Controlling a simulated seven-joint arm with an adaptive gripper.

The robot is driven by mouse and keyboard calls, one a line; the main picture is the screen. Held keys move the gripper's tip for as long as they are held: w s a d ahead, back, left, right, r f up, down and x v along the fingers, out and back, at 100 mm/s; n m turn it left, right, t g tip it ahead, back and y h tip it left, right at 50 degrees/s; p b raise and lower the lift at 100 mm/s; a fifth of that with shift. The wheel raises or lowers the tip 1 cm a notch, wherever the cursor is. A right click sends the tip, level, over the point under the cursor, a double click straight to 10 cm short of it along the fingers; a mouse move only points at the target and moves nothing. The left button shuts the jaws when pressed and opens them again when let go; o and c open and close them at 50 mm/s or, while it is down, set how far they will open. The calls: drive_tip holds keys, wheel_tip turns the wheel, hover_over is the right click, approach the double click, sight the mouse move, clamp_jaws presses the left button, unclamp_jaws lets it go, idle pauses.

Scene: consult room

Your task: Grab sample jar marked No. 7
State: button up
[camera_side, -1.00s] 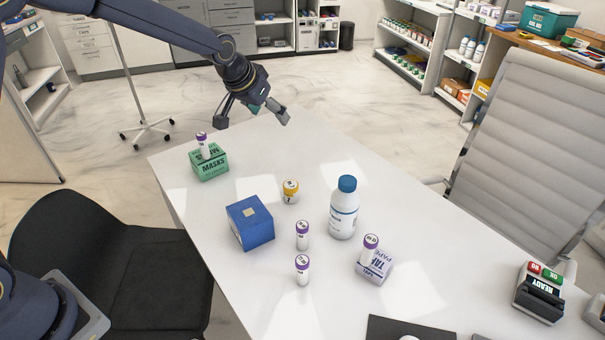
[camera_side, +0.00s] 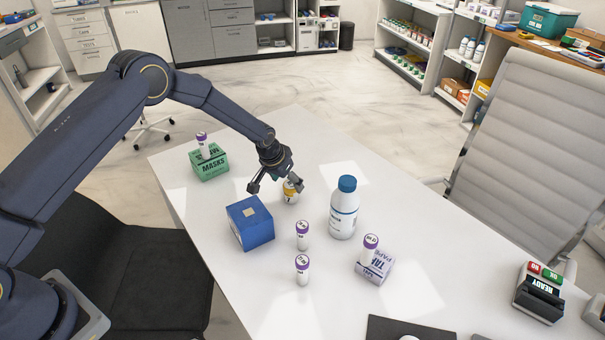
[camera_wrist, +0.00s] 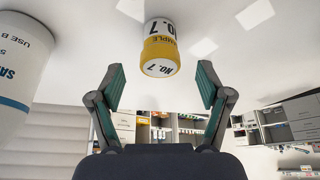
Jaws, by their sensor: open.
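The sample jar marked No. 7 (camera_wrist: 160,52) is white with a yellow band, and stands on the white table. In the wrist view it lies ahead of my gripper (camera_wrist: 160,85), centred between the two open fingers and just beyond their tips. In the side view the jar (camera_side: 291,194) is partly hidden behind my gripper (camera_side: 276,188), whose fingers are spread around or just above it. Nothing is held, and I cannot tell whether a finger touches the jar.
A blue box (camera_side: 250,223) stands close at the left, and a white bottle with a blue cap (camera_side: 344,210) at the right. Purple-capped vials (camera_side: 302,236) stand in front. A green masks box (camera_side: 209,164) bears a vial; a tape box (camera_side: 375,268) sits nearer. The table's far end is clear.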

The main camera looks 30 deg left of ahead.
sight(289, 186)
drive_tip(key=x, duration=0.5)
drive_tip(key=shift+s+f, duration=0.15)
drive_tip(key=shift+c, duration=0.4)
drive_tip(key=c, duration=1.2)
